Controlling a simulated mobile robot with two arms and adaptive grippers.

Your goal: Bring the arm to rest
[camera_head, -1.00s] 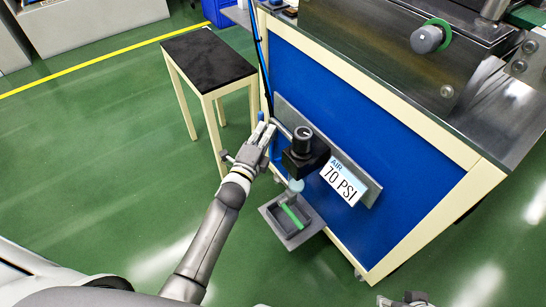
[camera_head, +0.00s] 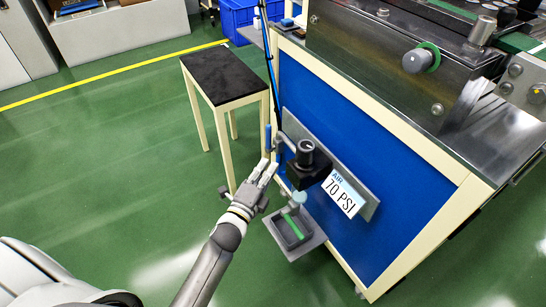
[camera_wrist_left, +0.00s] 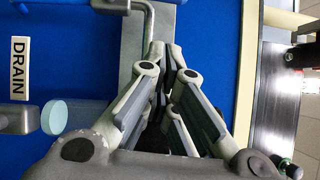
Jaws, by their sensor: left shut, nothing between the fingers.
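My left arm comes in from the bottom of the head view. Its gripper (camera_head: 267,167) is shut and empty, a little in front of the blue machine panel. The fingertips are just below the small blue valve handle (camera_head: 268,138), left of the black air regulator (camera_head: 306,165). In the left wrist view the closed fingers (camera_wrist_left: 166,48) point at the grey mounting plate and a bent metal pipe (camera_wrist_left: 148,25). I cannot tell how large the gap to the pipe is. My right gripper is not in view.
A white "AIR 70 PSI" sign (camera_head: 343,194) is right of the regulator. A tray with a green strip (camera_head: 292,226) sticks out below. A black-topped table (camera_head: 222,72) stands behind on the left. Green floor (camera_head: 110,170) lies open to the left.

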